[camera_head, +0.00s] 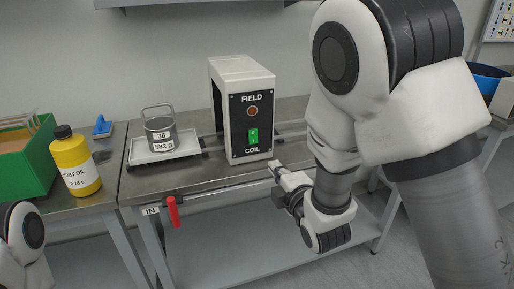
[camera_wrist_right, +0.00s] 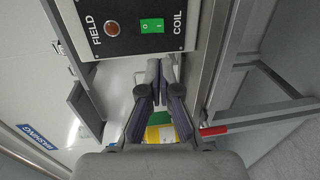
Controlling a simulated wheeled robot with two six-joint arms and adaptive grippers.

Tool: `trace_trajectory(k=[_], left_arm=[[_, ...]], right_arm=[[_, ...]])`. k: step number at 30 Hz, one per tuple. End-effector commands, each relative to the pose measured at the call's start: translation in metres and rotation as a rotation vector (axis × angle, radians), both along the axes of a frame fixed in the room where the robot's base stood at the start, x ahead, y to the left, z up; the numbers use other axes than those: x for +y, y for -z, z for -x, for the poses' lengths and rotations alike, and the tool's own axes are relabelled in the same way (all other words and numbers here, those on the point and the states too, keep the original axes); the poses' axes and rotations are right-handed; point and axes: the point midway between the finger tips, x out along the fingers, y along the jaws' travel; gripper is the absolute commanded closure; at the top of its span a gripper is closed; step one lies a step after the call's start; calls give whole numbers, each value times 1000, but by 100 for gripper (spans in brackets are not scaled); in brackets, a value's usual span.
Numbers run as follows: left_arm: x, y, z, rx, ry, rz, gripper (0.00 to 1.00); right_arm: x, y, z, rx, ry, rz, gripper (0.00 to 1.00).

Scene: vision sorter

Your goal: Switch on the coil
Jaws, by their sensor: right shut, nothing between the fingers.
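The coil unit (camera_head: 241,68) is a white arch-shaped housing on the bench with a black front panel marked FIELD and COIL. Its green rocker switch (camera_head: 253,136) sits below a dull reddish-brown lamp (camera_head: 252,111). In the wrist view the green switch (camera_wrist_right: 152,26) and lamp (camera_wrist_right: 112,28) show on the panel, beyond the fingertips. My right gripper (camera_head: 276,169) is shut and empty, just below and right of the panel, apart from the switch. Its closed fingers (camera_wrist_right: 160,67) show in the wrist view. My left gripper is out of view.
A metal canister (camera_head: 160,137) marked 36 and 582 g stands on a white tray (camera_head: 140,154) left of the coil. A red handle (camera_head: 173,212) hangs at the bench front by the IN label. A yellow bottle (camera_head: 75,163) and green bin (camera_head: 30,172) stand farther left.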

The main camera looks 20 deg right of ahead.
Motion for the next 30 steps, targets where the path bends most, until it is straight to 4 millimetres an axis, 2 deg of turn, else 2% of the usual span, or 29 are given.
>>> trace_trajectory(k=[4,8,21,25,30], left_arm=[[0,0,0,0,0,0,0],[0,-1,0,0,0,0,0],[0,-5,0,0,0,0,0],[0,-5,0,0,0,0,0],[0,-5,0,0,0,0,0]], right_arm=[[0,0,-2,1,0,-2,100],[0,3,-16,2,0,-3,100],[3,14,-107,2,0,-4,100],[4,17,-127,3,0,-3,100],[5,18,-139,3,0,-3,100]])
